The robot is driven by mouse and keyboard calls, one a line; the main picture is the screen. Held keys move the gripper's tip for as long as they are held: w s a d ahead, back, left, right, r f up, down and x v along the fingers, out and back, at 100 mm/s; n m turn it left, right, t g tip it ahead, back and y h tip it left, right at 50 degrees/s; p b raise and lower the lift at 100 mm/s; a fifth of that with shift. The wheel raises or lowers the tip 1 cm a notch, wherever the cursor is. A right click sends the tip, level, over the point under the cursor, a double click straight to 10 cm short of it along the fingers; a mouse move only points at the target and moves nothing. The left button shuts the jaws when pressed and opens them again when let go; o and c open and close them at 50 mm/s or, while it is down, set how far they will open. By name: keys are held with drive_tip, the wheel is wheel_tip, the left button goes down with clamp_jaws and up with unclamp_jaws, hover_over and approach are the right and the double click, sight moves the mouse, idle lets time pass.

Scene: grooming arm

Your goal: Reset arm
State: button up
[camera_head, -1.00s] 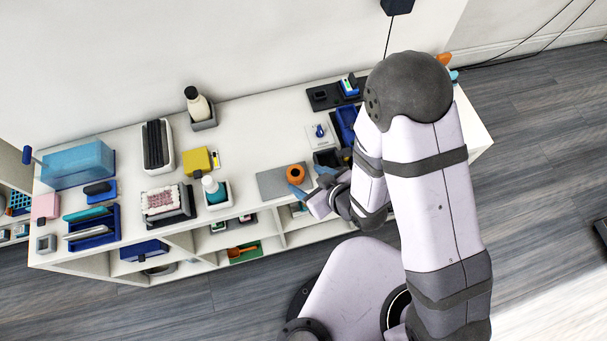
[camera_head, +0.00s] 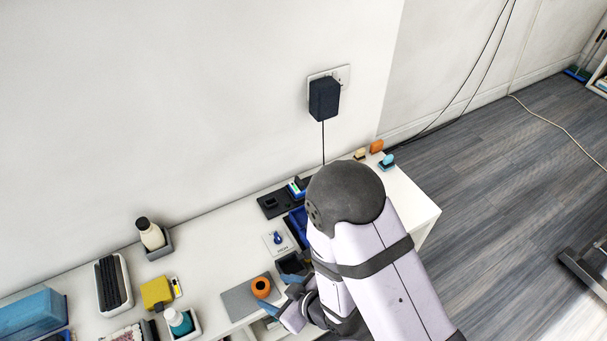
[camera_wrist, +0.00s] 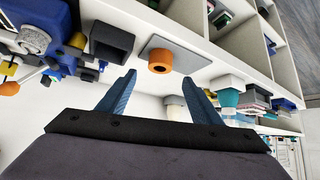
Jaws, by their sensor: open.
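My gripper (camera_head: 274,308) is near the front edge of the white shelf top, just in front of the grey mat (camera_head: 241,299) with the orange ring-shaped piece (camera_head: 262,287). In the wrist view its two blue fingers (camera_wrist: 160,98) are spread wide with nothing between them. The orange piece (camera_wrist: 160,61) and the grey mat (camera_wrist: 190,61) show beyond the fingertips, apart from them. My folded arm hides part of the shelf's right side in the head view.
A dark open box (camera_head: 290,265) and a blue holder (camera_head: 298,226) stand close to my arm. A cream bottle (camera_head: 151,236), a yellow block (camera_head: 156,291) and a black-slotted tray (camera_head: 112,283) are left. A black adapter (camera_head: 324,99) is on the wall.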

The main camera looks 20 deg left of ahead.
drive_tip(key=w+d+r+m+h, duration=0.3)
drive_tip(key=w+d, duration=0.2)
drive_tip(key=d, duration=0.4)
drive_tip(key=w+d+r+m+h, duration=0.3)
drive_tip(key=w+d+r+m, duration=0.15)
drive_tip(key=d, duration=0.45)
drive_tip(key=s+d+r+m+g+h, duration=0.2)
drive_tip(key=s+d+r+m, duration=0.4)
drive_tip(key=d, duration=0.6)
wheel_tip(320, 180, up, 2)
drive_tip(key=shift+s+d+r+g, duration=0.1)
drive_tip(key=shift+s+d+g, duration=0.3)
drive_tip(key=shift+s+g, duration=0.5)
